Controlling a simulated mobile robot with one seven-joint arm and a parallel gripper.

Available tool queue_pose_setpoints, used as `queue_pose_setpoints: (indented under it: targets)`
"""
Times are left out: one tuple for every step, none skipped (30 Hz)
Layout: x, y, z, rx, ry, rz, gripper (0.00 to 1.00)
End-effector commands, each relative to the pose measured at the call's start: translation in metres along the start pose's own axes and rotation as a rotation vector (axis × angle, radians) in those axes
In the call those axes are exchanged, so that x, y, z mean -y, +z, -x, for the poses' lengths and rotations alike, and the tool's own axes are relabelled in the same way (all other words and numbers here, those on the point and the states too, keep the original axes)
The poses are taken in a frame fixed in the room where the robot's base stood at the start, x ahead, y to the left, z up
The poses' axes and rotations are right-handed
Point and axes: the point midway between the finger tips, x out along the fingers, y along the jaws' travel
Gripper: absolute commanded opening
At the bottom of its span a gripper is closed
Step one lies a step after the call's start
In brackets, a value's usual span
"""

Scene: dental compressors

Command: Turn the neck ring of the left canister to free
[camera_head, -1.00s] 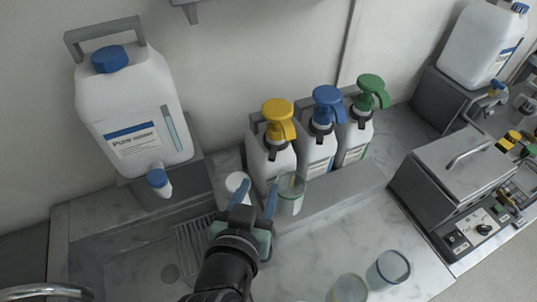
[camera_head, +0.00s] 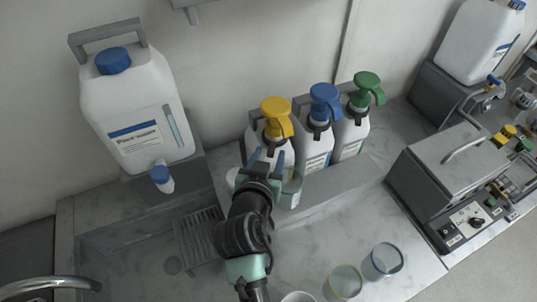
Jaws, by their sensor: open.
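The left canister (camera_head: 256,135) is white, with a yellow pump head (camera_head: 277,108) on top. It stands first in a row of three in a grey rack against the wall. A dark neck ring (camera_head: 272,136) shows in part below the yellow head. My gripper (camera_head: 267,158) is open, its blue fingertips pointing at the front of this canister, just below the neck. I cannot tell whether the fingers touch it. My gripper hides the canister's lower front. The middle canister (camera_head: 317,143) has a blue head, and the right canister (camera_head: 352,133) a green one.
More cups (camera_head: 384,260) stand at the front. A large blue-capped jug (camera_head: 140,110) is at left, a grey machine (camera_head: 445,175) at right.

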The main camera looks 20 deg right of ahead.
Motion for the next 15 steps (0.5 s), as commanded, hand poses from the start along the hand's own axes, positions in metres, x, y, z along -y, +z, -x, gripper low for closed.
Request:
queue_pose_setpoints:
  targets:
    - [0.0,0.0,0.0,0.0,0.0,0.0,0.5]
    - [0.0,0.0,0.0001,0.0,0.0,0.0,0.5]
    - [0.0,0.0,0.0001,0.0,0.0,0.0,0.48]
    - [0.0001,0.0,0.0001,0.0,0.0,0.0,0.43]
    - [0.0001,-0.0001,0.0002,0.0,0.0,0.0,0.37]
    - [0.0001,-0.0001,0.0002,0.0,0.0,0.0,0.3]
    - [0.0001,-0.0001,0.0002,0.0,0.0,0.0,0.25]
    - [0.0002,0.0,0.0003,0.0,0.0,0.0,0.19]
    - [0.0002,0.0,0.0003,0.0,0.0,0.0,0.12]
    - [0.0002,0.0,0.0003,0.0,0.0,0.0,0.07]
    - [0.0002,0.0,0.0003,0.0,0.0,0.0,0.01]
    - [0.0002,0.0,0.0003,0.0,0.0,0.0,0.0]
    - [0.0002,0.0,0.0004,0.0,0.0,0.0,0.0]
    - [0.0002,0.0,0.0004,0.0,0.0,0.0,0.0]
    - [0.0003,0.0,0.0004,0.0,0.0,0.0,0.0]
